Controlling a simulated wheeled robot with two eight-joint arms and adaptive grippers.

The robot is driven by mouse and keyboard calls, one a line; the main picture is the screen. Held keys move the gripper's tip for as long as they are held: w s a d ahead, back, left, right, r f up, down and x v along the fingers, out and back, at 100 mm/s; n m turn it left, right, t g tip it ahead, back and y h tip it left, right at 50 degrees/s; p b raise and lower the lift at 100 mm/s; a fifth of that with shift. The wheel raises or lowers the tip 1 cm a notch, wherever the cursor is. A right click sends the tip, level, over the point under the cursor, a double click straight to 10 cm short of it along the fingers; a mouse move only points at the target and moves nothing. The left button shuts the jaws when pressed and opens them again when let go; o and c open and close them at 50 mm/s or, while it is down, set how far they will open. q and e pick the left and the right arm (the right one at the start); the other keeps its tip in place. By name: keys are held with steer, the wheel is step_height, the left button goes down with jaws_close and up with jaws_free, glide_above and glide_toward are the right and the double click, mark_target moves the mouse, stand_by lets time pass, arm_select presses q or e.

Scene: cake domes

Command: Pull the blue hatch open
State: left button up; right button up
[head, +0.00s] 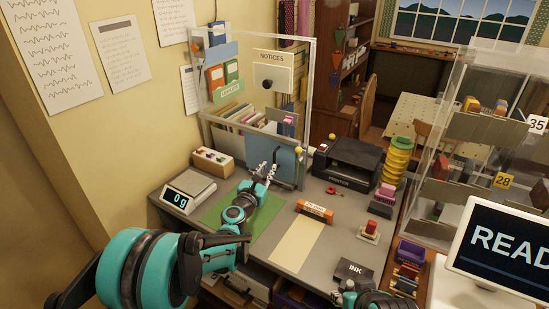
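The blue hatch (289,166) is a flat blue panel low in the clear framed screen at the back of the counter. It looks closed, standing upright in line with the screen. My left gripper (268,169) reaches in from the left, just in front of the hatch's left part. Its fingers look apart with nothing between them; whether they touch the hatch I cannot tell. Part of my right arm (380,299) shows at the bottom edge, with its gripper end (347,292) small and partly cut off near the ink pad (354,272).
A scale (188,193) and a button box (212,161) stand left of the gripper. A black printer (346,164) stands right of the hatch. A green mat (222,212), an orange box (315,211) and stamps (370,230) lie on the counter.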

mark_target(274, 159)
arm_select(q)
steer(key=shift+n, duration=0.6)
steer(key=x, duration=0.5)
steer(key=b+x, duration=0.1)
steer(key=x, duration=0.2)
steer(key=shift+w+a+f, duration=0.15)
steer(key=shift+w+f, duration=0.1)
steer(key=shift+f, duration=0.1)
jaws_close()
